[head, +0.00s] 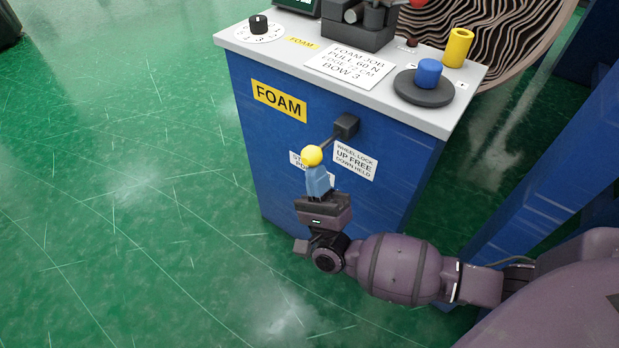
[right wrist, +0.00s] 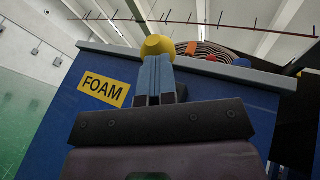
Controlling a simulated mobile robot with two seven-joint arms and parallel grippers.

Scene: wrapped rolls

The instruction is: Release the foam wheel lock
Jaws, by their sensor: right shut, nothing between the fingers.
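The wheel lock is a lever with a yellow ball knob (head: 313,155) on a short rod from a dark block (head: 346,125) on the front of the blue cabinet (head: 290,140). In the head view the rod slopes down to the left from the block. My right gripper (head: 317,172) is shut and empty, its blue fingers pointing up just under the knob. In the right wrist view the knob (right wrist: 158,46) shows right beyond the fingertips (right wrist: 156,58). I cannot tell whether they touch it. My left gripper is not in view.
A label (head: 356,161) beside the lever reads wheel lock, up free, down held. The cabinet top (head: 300,56) carries a black dial (head: 259,24), a blue knob (head: 428,73) and a yellow cylinder (head: 458,47). A blue post (head: 540,180) stands at right. Green floor (head: 120,180) is clear at left.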

